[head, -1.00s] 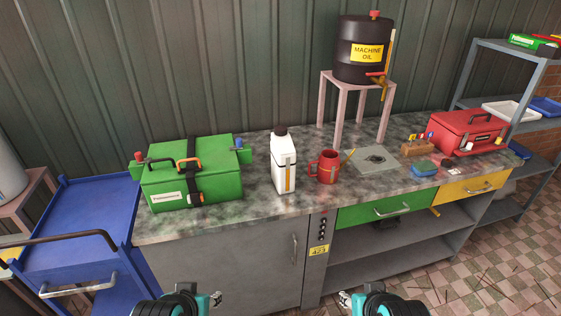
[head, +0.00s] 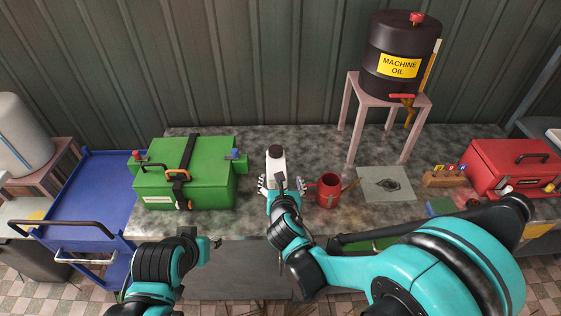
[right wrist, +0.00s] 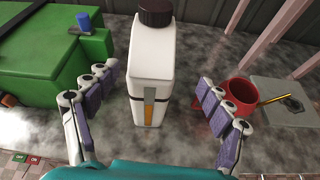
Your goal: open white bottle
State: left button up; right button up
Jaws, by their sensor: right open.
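The white bottle (head: 275,162) stands upright on the workbench, with a dark cap (head: 275,149) on its top. In the right wrist view the white bottle (right wrist: 153,68) stands between the spread fingers of my right gripper (right wrist: 158,112), and its dark cap (right wrist: 155,12) is at the top edge. My right gripper (head: 281,184) is open around the bottle's near side, with a gap on both sides. My left gripper (head: 215,243) is low in front of the bench, away from the bottle; its fingers are too small to judge.
A red mug (head: 328,189) stands close right of the bottle, and a green toolbox (head: 185,188) is to its left. A flat grey plate (head: 372,184) lies beyond the mug. An oil drum (head: 399,60) stands on a pink stand behind. A red toolbox (head: 510,165) is far right.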

aim_at(276, 168)
jog(key=shift+w+a+f+n, duration=0.2)
jog(key=shift+w+a+n, duration=0.2)
jog(key=shift+w, duration=0.25)
jog(key=shift+w+a+f+n, duration=0.15)
jog(key=shift+w+a+n, duration=0.2)
jog(key=shift+w, duration=0.25)
jog(key=b+x, duration=0.1)
jog(key=x, duration=0.4)
jog(key=shift+w+b, duration=0.3)
jog(key=shift+s+r, duration=0.1)
jog(key=shift+r, duration=0.05)
jog(key=shift+c, duration=0.6)
grip_shut()
